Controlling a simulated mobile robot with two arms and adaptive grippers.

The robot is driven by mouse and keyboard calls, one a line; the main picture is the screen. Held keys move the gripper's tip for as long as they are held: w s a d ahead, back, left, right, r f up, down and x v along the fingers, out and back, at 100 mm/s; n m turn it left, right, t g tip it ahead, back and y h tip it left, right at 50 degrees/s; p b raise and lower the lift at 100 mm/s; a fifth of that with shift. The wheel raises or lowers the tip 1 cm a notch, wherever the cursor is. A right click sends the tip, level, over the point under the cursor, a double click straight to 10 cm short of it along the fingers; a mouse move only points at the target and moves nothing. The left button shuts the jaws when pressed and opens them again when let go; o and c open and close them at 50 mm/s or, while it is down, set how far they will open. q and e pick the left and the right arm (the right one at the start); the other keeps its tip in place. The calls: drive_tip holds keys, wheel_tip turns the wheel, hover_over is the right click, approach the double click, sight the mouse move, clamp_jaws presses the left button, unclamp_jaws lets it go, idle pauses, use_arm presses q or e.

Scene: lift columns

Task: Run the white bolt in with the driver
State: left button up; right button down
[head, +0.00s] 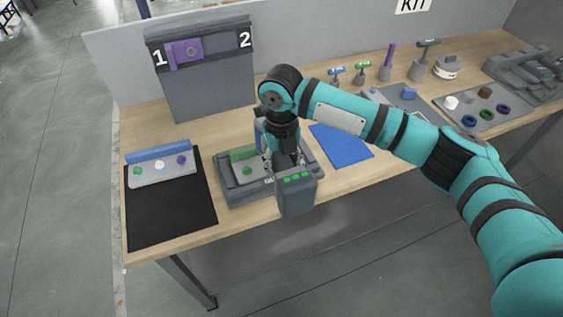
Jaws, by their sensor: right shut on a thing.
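The white bolt (160,166) sits in a grey block on the black mat at the left, between a green bolt (138,170) and a purple bolt (182,160). My right gripper (284,163) points down over the grey fixture and is shut on the driver (297,196), a dark grey body with a row of green lights on its near end. The driver's tip is hidden by the arm and its own body. It is well to the right of the white bolt. My left gripper is not in view.
The grey fixture (231,193) holds a green block. A blue mat (343,147) lies right of it. A board (202,100) marked 1 and 2 stands behind. Several small tools and a tray (455,108) with rings fill the right. The black mat (172,222) is clear in front.

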drive_tip(key=shift+r+p, duration=0.15)
drive_tip(key=shift+p, duration=0.25)
idle(0.3)
drive_tip(key=shift+f+p, duration=0.2)
drive_tip(key=shift+p, duration=0.55)
idle(1.2)
drive_tip(key=shift+f+p, duration=0.6)
drive_tip(key=shift+p, duration=0.6)
idle(2.3)
drive_tip(key=shift+r, duration=0.1)
drive_tip(key=shift+r+p, duration=2.3)
drive_tip(key=shift+r, duration=0.2)
